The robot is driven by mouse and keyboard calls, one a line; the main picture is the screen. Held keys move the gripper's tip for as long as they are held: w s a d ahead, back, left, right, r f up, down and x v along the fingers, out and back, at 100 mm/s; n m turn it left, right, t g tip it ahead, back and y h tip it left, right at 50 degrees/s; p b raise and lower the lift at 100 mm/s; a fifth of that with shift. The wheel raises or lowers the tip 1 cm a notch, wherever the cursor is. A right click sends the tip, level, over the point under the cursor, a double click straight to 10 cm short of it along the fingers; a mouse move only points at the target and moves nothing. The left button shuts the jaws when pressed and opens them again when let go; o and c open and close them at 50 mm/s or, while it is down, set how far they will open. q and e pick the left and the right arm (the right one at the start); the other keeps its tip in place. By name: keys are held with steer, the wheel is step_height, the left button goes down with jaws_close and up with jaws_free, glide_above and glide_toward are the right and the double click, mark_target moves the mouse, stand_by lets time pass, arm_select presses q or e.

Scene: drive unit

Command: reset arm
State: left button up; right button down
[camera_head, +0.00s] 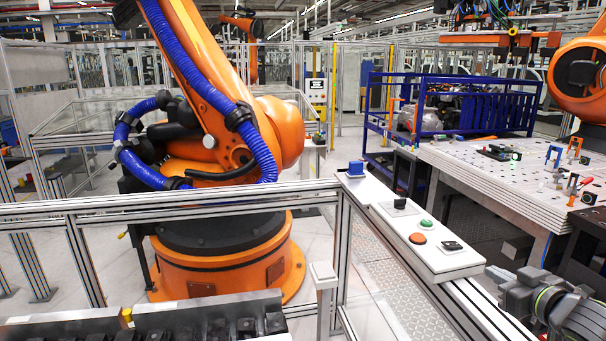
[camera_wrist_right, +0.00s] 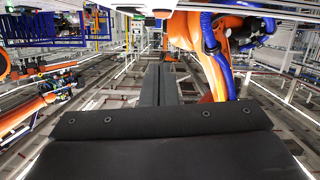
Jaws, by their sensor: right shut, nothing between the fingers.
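A white control panel (camera_head: 425,232) lies along the fence rail, right of the middle in the head view. It carries a blue block-shaped control (camera_head: 355,168), a black one (camera_head: 399,204), a green button (camera_head: 426,224), an orange-red button (camera_head: 417,239) and a black switch (camera_head: 452,246). A large orange robot arm (camera_head: 225,130) with blue hoses stands behind the fence. My right gripper (camera_head: 494,273) is at the lower right, close to the panel's near end. Its two dark fingers (camera_wrist_right: 160,72) are together and empty in the right wrist view. My left gripper is out of view.
The metal fence rail (camera_head: 150,203) crosses in front of the orange arm. A dark slotted rack (camera_head: 210,320) is at the bottom left. A perforated work table (camera_head: 515,180) with fixtures stands at the right, and a blue rack (camera_head: 470,105) behind it.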

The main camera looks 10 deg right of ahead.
steer(key=s+a+f+m+g+h, duration=0.1)
steer(key=s+a+f+g, duration=0.15)
steer(key=s+f, duration=0.4)
steer(key=s+a+f+g+h, duration=0.15)
steer(key=s+a+f, duration=0.25)
steer(key=f, duration=0.6)
steer(key=s+a+f+m+g, duration=0.1)
steer(key=s+a+f+g, duration=0.35)
steer(key=s, duration=0.55)
steer(key=s+a+f+m+g, duration=0.1)
steer(key=s+a+f+g, duration=0.3)
steer(key=s, duration=0.7)
step_height(320, 180, down, 34)
steer(key=b, duration=0.8)
arm_select(q)
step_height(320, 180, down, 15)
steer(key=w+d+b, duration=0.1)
steer(key=b, duration=0.5)
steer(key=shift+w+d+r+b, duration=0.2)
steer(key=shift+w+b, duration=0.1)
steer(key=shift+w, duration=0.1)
arm_select(e)
steer(key=s+f, duration=0.7)
steer(key=f, duration=0.4)
steer(key=s+a+f+g, duration=0.1)
steer(key=s+f, duration=0.7)
steer(key=f, duration=0.2)
steer(key=shift+s+f+y, duration=0.2)
steer(key=shift+f+y, duration=0.15)
steer(key=shift+f, duration=0.05)
